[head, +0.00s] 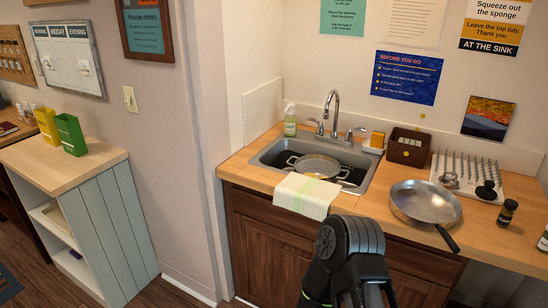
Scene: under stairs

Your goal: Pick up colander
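The colander (317,165) is a shallow metal bowl with small holes and a loop handle at each side. It sits in the steel sink (268,158) below the faucet. A striped towel (306,194) hangs over the sink's front edge and lies close in front of the colander. One of my arms, dark and jointed, rises from the bottom edge in front of the cabinet, below and right of the sink. I cannot make out its fingertips, and it is apart from the colander. No other gripper shows.
A frying pan (424,203) stands right of the sink, its handle over the counter's front edge. A faucet (334,113) rises behind the colander. A soap bottle (290,120), a brown basket (408,147), a drying rack (470,176) and a dark jar (507,212) stand on the wooden counter.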

